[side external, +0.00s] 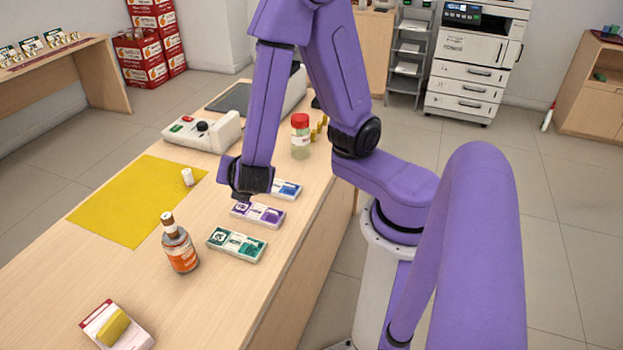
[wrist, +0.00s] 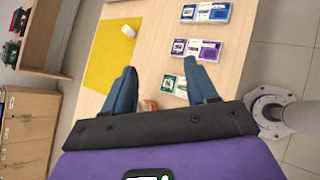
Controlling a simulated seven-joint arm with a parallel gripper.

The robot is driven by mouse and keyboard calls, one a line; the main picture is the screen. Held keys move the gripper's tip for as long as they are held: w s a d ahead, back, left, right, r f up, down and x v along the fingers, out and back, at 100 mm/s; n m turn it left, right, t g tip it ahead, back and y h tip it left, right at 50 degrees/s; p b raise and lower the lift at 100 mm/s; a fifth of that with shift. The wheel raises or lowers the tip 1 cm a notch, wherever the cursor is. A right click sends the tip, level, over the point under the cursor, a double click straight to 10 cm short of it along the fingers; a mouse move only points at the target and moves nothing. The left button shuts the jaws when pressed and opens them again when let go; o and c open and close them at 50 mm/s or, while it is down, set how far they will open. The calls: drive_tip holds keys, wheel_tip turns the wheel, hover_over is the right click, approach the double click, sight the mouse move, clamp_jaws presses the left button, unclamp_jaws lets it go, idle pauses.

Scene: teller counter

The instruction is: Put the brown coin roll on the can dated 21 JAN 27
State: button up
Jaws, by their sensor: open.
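My gripper (side external: 246,190) is above the counter, near the purple pack. In the wrist view its two blue fingers (wrist: 160,72) are spread apart with nothing held between them. I cannot make out a brown coin roll or a can with a readable date in either view. A small white cylinder (side external: 187,177) stands on the yellow mat (side external: 130,205); it also shows in the wrist view (wrist: 128,31). Small gold-brown pieces (side external: 318,128) are beside the red-lidded jar (side external: 300,136), too small to identify.
An orange-labelled bottle (side external: 179,246) stands at the mat's front right. Blue (side external: 286,189), purple (side external: 257,214) and green (side external: 236,243) packs line the counter's right side. A white device (side external: 203,131) is behind the mat. A red-and-white box with a yellow block (side external: 114,328) is at the front.

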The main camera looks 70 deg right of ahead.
drive_tip(key=s+a+r+m+g+y, duration=0.1)
drive_tip(key=s+r+m+g+y, duration=0.1)
drive_tip(key=s, duration=0.6)
drive_tip(key=s+a+r+m+g+y, duration=0.1)
drive_tip(key=s+r+m+g+y, duration=0.2)
drive_tip(key=s+m+y, duration=0.3)
drive_tip(key=shift+s+m+g, duration=0.3)
drive_tip(key=shift+s+g, duration=0.6)
drive_tip(key=shift+s, duration=0.15)
